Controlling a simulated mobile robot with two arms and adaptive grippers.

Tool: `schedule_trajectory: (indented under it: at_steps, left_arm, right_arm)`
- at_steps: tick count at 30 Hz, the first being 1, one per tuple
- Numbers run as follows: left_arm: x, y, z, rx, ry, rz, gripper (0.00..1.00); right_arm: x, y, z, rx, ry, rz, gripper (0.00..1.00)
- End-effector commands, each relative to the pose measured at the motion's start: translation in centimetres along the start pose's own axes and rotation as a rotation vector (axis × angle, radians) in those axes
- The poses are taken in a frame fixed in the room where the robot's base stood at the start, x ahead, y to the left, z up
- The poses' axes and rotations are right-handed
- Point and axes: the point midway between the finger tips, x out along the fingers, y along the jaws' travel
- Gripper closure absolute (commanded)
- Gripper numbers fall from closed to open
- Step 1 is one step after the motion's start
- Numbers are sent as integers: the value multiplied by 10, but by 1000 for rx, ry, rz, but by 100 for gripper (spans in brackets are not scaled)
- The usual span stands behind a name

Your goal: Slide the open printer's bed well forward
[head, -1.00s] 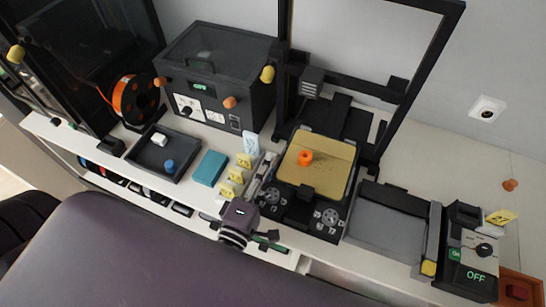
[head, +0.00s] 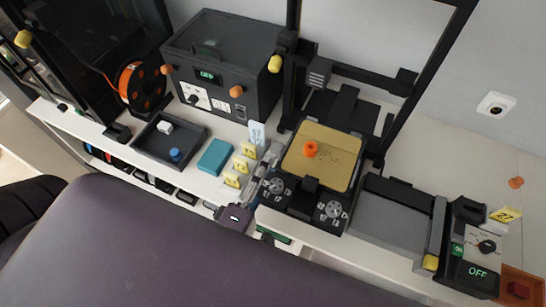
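The open-frame printer stands right of centre. Its gold-topped bed (head: 340,167) has a small orange ring-like piece (head: 310,149) on it. A black tab (head: 311,184) sits at the bed's front edge, between two round grey knobs (head: 277,186) on the dark front. My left gripper (head: 246,207) is at the shelf's front edge, to the left of and in front of the printer. It appears apart from the bed. Its fingers are small and dark against the clutter, so their opening is unclear. My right gripper is not in view.

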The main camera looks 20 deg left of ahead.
Motion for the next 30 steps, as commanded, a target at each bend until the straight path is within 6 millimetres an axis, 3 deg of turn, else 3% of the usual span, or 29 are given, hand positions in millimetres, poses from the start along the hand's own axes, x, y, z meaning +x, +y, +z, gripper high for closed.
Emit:
schedule_trajectory:
  at_steps: [6,12,30]
  left_arm:
    - [-48,-1,1,1,-4,-5,61]
    - [-74,-1,0,0,-1,-2,61]
    - [-79,0,0,0,-1,0,61]
  right_arm:
    - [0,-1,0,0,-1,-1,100]
    - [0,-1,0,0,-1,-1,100]
    - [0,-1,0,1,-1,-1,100]
